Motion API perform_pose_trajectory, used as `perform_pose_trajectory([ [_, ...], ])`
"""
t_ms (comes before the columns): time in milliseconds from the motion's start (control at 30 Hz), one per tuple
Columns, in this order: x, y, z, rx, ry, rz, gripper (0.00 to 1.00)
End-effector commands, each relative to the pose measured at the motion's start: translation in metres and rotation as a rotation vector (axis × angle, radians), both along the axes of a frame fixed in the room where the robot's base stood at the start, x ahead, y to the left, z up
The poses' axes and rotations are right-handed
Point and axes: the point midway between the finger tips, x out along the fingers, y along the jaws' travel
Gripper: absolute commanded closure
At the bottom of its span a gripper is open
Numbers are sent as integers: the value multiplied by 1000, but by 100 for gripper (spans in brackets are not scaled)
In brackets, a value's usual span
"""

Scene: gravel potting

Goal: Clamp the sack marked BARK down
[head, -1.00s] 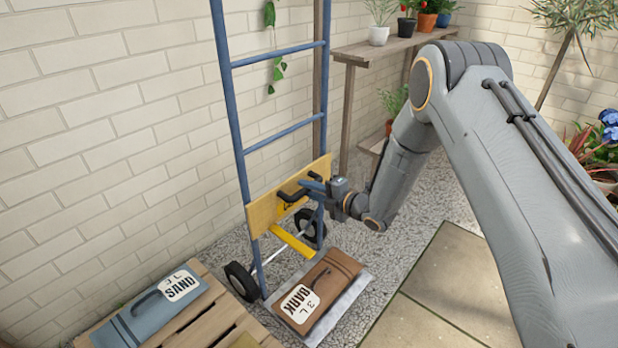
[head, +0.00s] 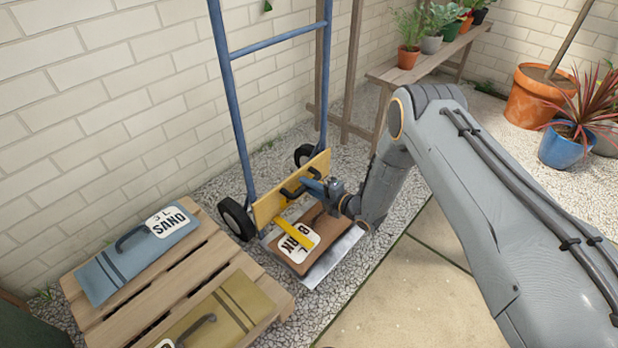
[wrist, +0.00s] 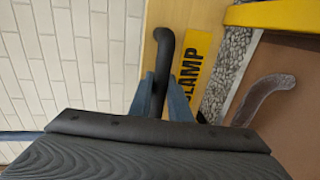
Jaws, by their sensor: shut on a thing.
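The brown sack marked BARK (head: 318,231) lies on the grey toe plate (head: 338,262) of a blue hand truck (head: 240,120). A yellow wooden clamp board (head: 266,209) spans the truck's rails, low by the wheels. Its yellow bar (head: 292,231) reaches out over the sack and covers part of the label. I cannot tell whether the bar touches the sack. My gripper (head: 312,188) is shut on the board's black handle (head: 288,191). The wrist view shows the curved handle (wrist: 163,50) between my blue fingers (wrist: 163,97), beside the CLAMP label (wrist: 194,65).
A wooden pallet (head: 190,280) at left carries the blue SAND sack (head: 130,255) and an olive sack (head: 215,315). A brick wall (head: 100,110) stands behind the truck. A plant bench (head: 425,60) is at the back. Paving (head: 400,300) at front right is clear.

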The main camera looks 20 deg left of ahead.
Motion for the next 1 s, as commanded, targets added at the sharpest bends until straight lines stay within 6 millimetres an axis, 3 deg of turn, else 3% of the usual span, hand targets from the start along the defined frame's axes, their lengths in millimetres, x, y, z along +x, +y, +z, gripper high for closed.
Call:
perform_pose_trajectory([
  [133,0,-2,-15,-3,3,-3,100],
  [567,-1,-2,-21,-7,6,-5,100],
  [600,-1,-2,-21,-8,7,-5,78],
  [700,-1,-2,-21,-6,6,-4,64],
  [1000,-3,-5,-16,-3,3,-1,64],
])
